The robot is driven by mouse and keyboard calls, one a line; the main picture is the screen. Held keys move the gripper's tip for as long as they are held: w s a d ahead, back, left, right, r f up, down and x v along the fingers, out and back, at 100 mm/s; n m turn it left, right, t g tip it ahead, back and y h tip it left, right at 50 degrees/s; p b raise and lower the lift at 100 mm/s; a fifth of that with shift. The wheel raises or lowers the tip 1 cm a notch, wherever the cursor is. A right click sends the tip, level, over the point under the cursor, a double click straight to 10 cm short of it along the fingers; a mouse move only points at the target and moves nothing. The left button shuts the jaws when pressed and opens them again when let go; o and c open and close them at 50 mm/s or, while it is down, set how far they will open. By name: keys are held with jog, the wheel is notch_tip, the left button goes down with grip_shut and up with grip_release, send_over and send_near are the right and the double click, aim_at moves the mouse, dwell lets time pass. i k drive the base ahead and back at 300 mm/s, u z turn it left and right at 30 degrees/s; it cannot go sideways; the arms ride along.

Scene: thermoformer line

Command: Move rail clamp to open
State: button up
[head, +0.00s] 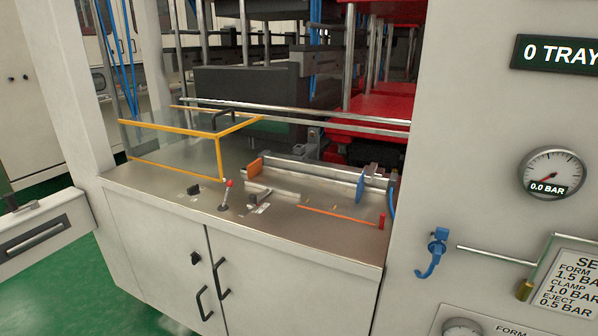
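The steel counter carries a pair of silver rails (315,176) with an orange block (255,167) at the left end and a blue plate (360,188) near the right end. In front of the rails are a small dark lever (257,199) on a base with a pale label, and an upright lever with a red knob (228,184). I cannot tell which of these parts is the rail clamp, nor read the small labels that could show its position. My gripper is not in view.
A clear guard with a yellow frame (219,158) stands at the counter's left. A black knob (193,189), an orange strip (338,216) and a red post (381,221) are near the front. A wall panel with a gauge (551,172) and blue hook (436,250) bounds the right.

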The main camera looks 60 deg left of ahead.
aim_at(230, 183)
jog(key=u, duration=0.5)
jog(key=k, duration=0.6)
jog(key=u, duration=1.1)
jog(key=i, duration=0.65)
jog(key=u, duration=0.5)
jog(key=i, duration=0.6)
jog(key=u, duration=0.05)
